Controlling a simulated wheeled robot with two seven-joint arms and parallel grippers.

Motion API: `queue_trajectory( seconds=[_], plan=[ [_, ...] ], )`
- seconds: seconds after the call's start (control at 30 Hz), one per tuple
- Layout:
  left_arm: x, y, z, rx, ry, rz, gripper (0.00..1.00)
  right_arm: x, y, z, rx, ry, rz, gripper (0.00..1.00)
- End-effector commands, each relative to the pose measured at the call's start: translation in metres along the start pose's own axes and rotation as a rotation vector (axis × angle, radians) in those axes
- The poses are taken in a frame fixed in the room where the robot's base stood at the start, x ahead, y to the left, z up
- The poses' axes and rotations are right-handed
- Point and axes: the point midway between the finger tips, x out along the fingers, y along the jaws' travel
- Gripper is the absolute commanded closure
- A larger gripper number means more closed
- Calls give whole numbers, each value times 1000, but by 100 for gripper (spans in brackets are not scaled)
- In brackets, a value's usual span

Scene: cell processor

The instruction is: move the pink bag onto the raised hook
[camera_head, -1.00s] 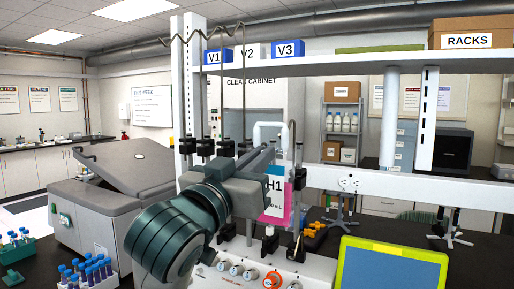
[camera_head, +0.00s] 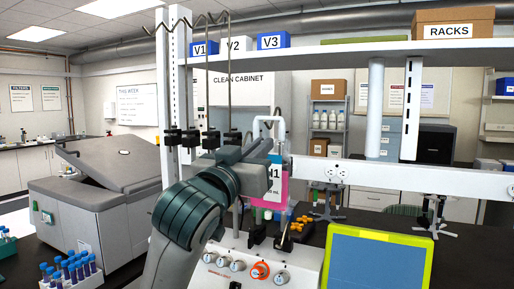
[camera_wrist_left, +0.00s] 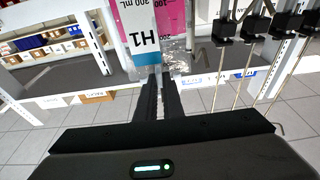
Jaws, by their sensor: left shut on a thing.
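The pink bag (camera_head: 274,190), labelled H1, hangs upright in front of the rack in the head view. My left gripper (camera_head: 262,158) comes in from the left and is shut on the bag's top edge. In the left wrist view the bag (camera_wrist_left: 172,18) appears upside down, its clear end (camera_wrist_left: 176,62) between the fingers of the left gripper (camera_wrist_left: 160,84). Tall thin rods with hooked tops (camera_head: 226,16) rise at the left of the rack, well above the bag. My right gripper is out of view.
A shelf (camera_head: 340,55) with blue bins and a RACKS box (camera_head: 452,22) spans above. A white crossbar (camera_head: 400,176) lies right of the bag. Below are a knobbed white machine (camera_head: 238,262) and a green-framed screen (camera_head: 372,262). A tube rack (camera_head: 75,270) stands at left.

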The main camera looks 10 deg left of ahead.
Motion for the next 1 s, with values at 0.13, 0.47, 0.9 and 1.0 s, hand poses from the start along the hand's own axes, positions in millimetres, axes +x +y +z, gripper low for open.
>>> queue_trajectory(
  seconds=[0.13,0.47,0.9,1.0],
  plan=[
    [3,0,5,-1,3,1,100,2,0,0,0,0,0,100],
    [4,0,7,0,3,1,100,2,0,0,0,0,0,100],
    [4,0,10,-1,2,1,100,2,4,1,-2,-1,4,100],
    [3,0,11,-1,2,0,100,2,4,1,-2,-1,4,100]
  ],
)
